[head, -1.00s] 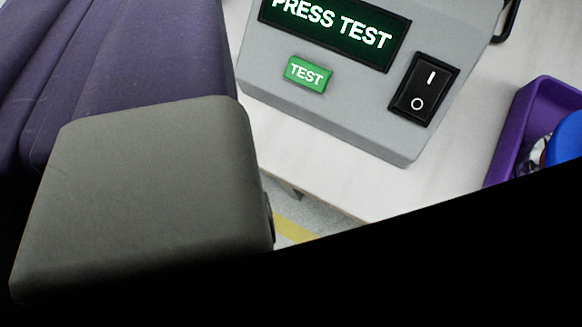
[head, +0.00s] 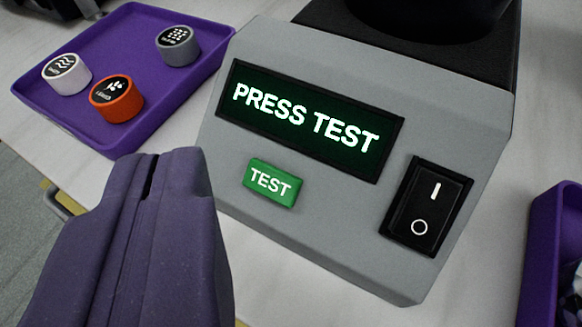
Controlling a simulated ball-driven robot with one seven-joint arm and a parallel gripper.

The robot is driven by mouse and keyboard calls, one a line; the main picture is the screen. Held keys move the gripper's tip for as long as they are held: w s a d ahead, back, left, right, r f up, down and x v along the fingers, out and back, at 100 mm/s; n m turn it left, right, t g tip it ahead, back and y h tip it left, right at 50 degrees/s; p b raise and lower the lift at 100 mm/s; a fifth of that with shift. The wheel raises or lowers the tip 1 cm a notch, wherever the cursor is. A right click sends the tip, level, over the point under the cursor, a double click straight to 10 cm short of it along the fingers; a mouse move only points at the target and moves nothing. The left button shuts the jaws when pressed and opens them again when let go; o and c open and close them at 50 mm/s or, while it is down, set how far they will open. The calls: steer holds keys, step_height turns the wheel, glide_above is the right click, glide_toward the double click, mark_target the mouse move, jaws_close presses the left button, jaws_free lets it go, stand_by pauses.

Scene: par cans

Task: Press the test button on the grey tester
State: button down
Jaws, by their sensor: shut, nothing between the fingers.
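The grey tester (head: 330,225) stands on the white table, tilted in the head view. Its dark display (head: 310,122) reads "PRESS TEST" in lit letters. The green test button (head: 271,183) sits on its front face below the display, in full view. A black rocker switch (head: 426,206) is to the right of the button. My gripper (head: 160,175) has purple fingers, shut and empty. In the picture its tips are to the left of the test button, apart from it. How far the tips are from the tester in depth is hard to tell.
A purple tray (head: 105,138) at upper left holds a white cap (head: 66,75), an orange cap (head: 116,98) and a grey cap (head: 178,46). A purple bin (head: 545,240) stands at the right edge. Bare white table (head: 475,285) lies between tester and bin.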

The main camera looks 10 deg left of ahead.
steer(key=shift+w+d+f+b, duration=0.25)
steer(key=shift+w+f+b, duration=0.3)
steer(key=shift+f, duration=0.2)
steer(key=shift+w+d+f+b, duration=0.2)
steer(key=shift+w+f+b, duration=0.35)
steer(key=shift+f, duration=0.15)
steer(key=shift+f, duration=0.1)
stand_by(1.0)
steer(key=shift+w+d+f+b, duration=0.1)
steer(key=shift+w+f+b, duration=0.15)
steer(key=shift+b, duration=0.2)
steer(key=shift+w+d+f+b, duration=0.1)
steer(key=shift+w+f+b, duration=0.05)
steer(key=shift+f+b, duration=0.15)
stand_by(0.5)
steer(key=shift+r, duration=0.15)
steer(key=shift+s+a+r, duration=0.2)
steer(key=shift+s+r, duration=0.25)
steer(key=shift+r, duration=0.05)
steer(key=shift+r+p, duration=0.1)
steer(key=shift+p, duration=0.2)
steer(key=s+r+p, duration=0.1)
steer(key=r, duration=0.1)
steer(key=s+a+r+p, duration=0.1)
steer(key=s, duration=0.1)
steer(key=shift+a+r, duration=0.1)
steer(key=shift+r, duration=0.3)
